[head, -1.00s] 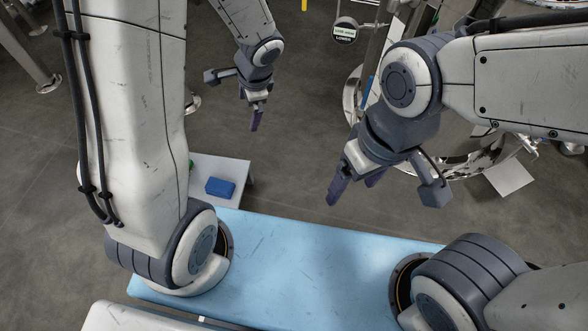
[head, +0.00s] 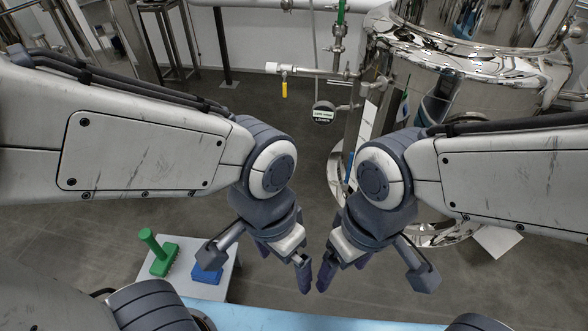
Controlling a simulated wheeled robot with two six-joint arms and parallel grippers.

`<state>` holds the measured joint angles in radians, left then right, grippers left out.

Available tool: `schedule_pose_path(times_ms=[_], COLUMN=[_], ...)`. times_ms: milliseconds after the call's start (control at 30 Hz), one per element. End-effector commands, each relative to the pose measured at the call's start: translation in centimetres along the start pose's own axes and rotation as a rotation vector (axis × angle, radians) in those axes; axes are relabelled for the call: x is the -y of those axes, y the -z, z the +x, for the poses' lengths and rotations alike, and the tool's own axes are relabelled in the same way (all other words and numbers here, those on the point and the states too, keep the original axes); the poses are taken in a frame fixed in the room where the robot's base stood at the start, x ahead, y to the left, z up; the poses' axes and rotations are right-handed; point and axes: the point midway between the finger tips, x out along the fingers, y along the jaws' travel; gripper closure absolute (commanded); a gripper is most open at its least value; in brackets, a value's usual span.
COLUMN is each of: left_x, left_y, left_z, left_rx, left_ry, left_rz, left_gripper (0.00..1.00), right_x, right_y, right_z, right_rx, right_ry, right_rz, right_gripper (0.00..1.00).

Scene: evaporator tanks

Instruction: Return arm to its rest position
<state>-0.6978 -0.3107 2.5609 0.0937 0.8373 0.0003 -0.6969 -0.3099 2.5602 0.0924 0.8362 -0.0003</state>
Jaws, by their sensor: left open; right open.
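My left arm (head: 150,155) comes in from the left and bends down at its wrist. My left gripper (head: 283,264) hangs near the middle of the head view, open and empty, fingers pointing down. My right arm (head: 510,170) comes in from the right in a near mirror pose. My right gripper (head: 342,268) is also open and empty, fingers pointing down. The two grippers are close side by side in the picture; a small gap shows between their nearest fingertips.
A white table (head: 222,288) at lower left holds a green object with an upright handle (head: 160,258) and a blue block (head: 207,275). A shiny metal tank (head: 470,95) stands behind my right arm. A yellow valve handle (head: 284,88) is on pipework behind. Grey floor lies between.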

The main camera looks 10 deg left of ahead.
Motion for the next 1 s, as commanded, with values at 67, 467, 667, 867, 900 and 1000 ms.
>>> schedule_pose_path(times_ms=[67, 467, 667, 867, 900, 1000], left_x=[-0.1, -1.1, -1.6, -2.1, -2.2, -2.3], left_y=[0.1, 0.8, 1.2, 1.6, 1.6, 1.7], left_z=[-1.9, -14.9, -21.8, -28.7, -29.9, -32.1], left_rx=[-0.001, -0.001, -0.001, -0.001, -0.001, -0.002], left_ry=[0.0, 0.001, 0.001, 0.001, 0.001, 0.001], left_rz=[0.0, 0.0, 0.0, 0.0, 0.0, 0.0], left_gripper=[0.0, 0.0, 0.0, 0.0, 0.0, 0.0], right_x=[0.1, 1.1, 1.6, 2.1, 2.2, 2.3], right_y=[0.1, 0.8, 1.2, 1.5, 1.6, 1.7], right_z=[-1.9, -14.9, -21.8, -28.7, -29.9, -32.1], right_rx=[0.0, -0.001, -0.001, -0.001, -0.001, -0.001], right_ry=[0.0, 0.0, 0.0, 0.0, 0.0, 0.0], right_rz=[0.0, 0.0, 0.0, 0.0, 0.0, 0.0], right_gripper=[0.19, 0.19, 0.19, 0.19, 0.19, 0.19])
